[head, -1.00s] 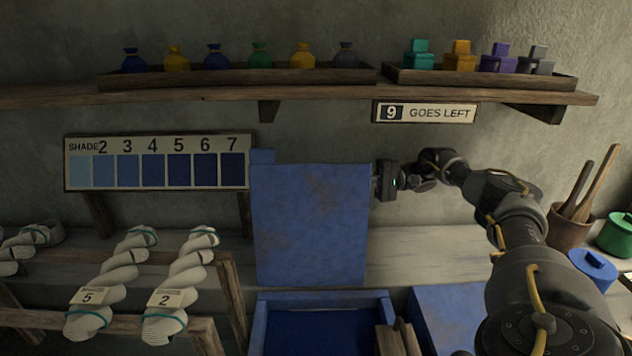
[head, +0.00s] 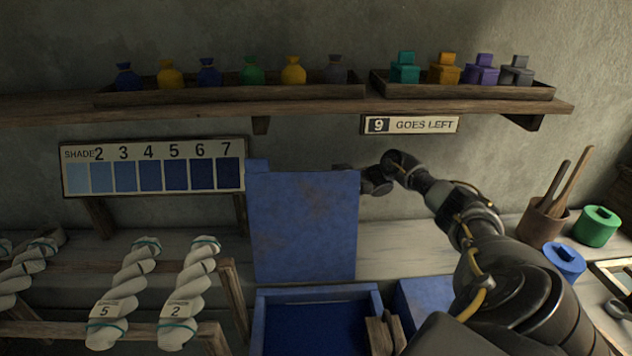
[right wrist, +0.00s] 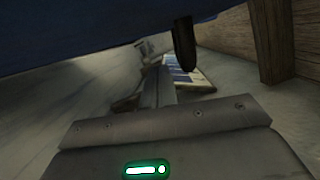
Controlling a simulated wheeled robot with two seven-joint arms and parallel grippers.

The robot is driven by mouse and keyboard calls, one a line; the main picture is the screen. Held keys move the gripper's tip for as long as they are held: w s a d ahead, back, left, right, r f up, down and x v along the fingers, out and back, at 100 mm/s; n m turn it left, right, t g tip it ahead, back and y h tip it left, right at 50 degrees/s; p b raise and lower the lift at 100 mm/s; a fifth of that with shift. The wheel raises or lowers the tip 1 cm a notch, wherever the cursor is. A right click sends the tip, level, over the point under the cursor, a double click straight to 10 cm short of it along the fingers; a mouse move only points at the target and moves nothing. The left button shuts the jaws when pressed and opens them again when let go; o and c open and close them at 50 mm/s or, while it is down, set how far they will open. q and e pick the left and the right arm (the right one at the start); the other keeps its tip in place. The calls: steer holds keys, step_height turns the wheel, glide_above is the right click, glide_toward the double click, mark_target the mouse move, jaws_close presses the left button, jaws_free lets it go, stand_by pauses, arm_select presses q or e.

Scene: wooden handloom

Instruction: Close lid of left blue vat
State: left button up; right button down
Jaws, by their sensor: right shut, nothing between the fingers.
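The left blue vat (head: 262,325) stands at the bottom middle of the head view, its dark blue inside showing. Its blue lid (head: 302,225) stands upright at the back of the opening. My right arm reaches in from the right, and its gripper is at the lid's upper right edge, mostly hidden behind the lid. In the right wrist view the lid (right wrist: 90,30) fills the top as a dark blue surface close to the gripper. My right gripper is shut and empty; whether it touches the lid I cannot tell. My left gripper is out of view.
A second blue vat lid (head: 425,298) is to the right, partly behind my arm. The shade board (head: 155,168) hangs left of the raised lid. A shelf (head: 200,106) with pouches and blocks runs above. Twisted skeins (head: 130,290) hang on a rack at left.

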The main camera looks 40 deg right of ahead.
mark_target(316, 193)
steer(key=shift+s+a+r+p, duration=0.2)
steer(key=shift+s+a+p, duration=0.15)
steer(key=shift+s+p, duration=0.15)
steer(key=shift+s+a+r+p, duration=0.2)
steer(key=shift+s+a+p, duration=0.1)
steer(key=shift+s+p, duration=0.2)
steer(key=shift+s+a+p, duration=0.25)
steer(key=shift+a+p, duration=0.05)
steer(key=shift+p, duration=0.05)
